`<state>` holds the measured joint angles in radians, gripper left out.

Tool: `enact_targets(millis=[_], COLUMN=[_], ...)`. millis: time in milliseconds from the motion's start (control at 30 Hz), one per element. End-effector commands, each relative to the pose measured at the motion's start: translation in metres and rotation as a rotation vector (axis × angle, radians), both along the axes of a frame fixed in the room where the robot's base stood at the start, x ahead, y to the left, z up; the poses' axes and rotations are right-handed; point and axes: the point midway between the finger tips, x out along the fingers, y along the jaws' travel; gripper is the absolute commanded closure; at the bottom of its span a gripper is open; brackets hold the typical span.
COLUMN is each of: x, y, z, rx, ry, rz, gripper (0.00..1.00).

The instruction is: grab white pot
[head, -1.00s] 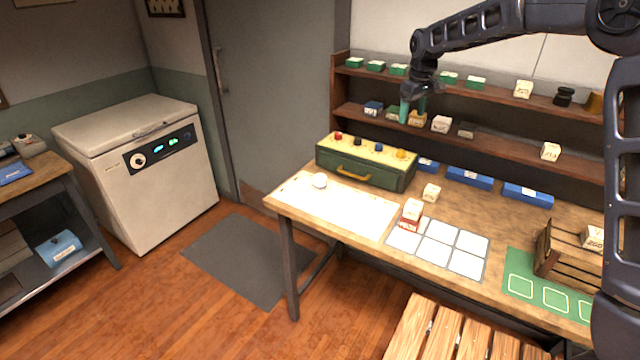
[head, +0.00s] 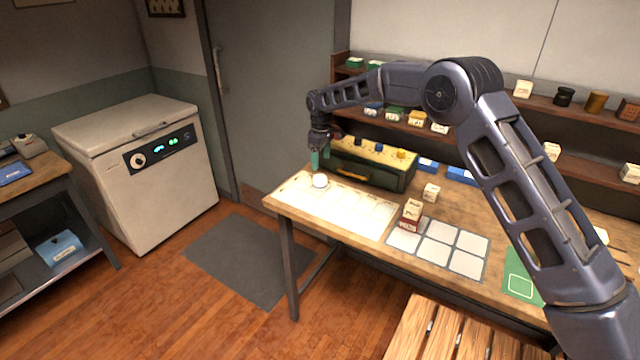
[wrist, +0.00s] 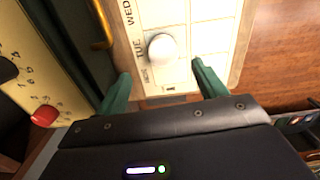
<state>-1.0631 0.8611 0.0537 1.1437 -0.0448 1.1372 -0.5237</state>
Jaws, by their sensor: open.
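The white pot (head: 320,181) is small and round and stands on the white chart sheet (head: 352,206) at the left end of the workbench. In the wrist view the pot (wrist: 162,48) sits on the sheet near the printed "TUE", ahead of and between my two green fingertips. My gripper (head: 320,160) is open and empty, pointing down just above the pot in the head view. In the wrist view my gripper's fingers (wrist: 160,82) are spread apart, and the pot does not appear to be between them at their depth.
A green box (head: 372,175) with a yellow top and coloured knobs stands right behind the sheet, close to my gripper. A red-and-white box (head: 411,213) stands on the bench to the right. Shelves with small goods line the wall. The sheet around the pot is mostly clear.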

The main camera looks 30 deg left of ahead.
Motion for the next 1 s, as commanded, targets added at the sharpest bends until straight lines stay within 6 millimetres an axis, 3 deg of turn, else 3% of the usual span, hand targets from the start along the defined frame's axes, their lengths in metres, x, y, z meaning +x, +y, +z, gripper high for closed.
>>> enact_targets(millis=[300,567,833,1000], x=[-0.001,-0.003,-0.006,-0.006], y=[0.0,0.001,0.002,0.002], z=[-0.043,-0.06,-0.095,-0.101], rx=[-0.002,-0.002,-0.003,0.0], ry=[0.0,0.001,0.001,0.0], rz=[0.0,0.0,0.0,-0.001], gripper=[0.3,0.3,0.3,0.3])
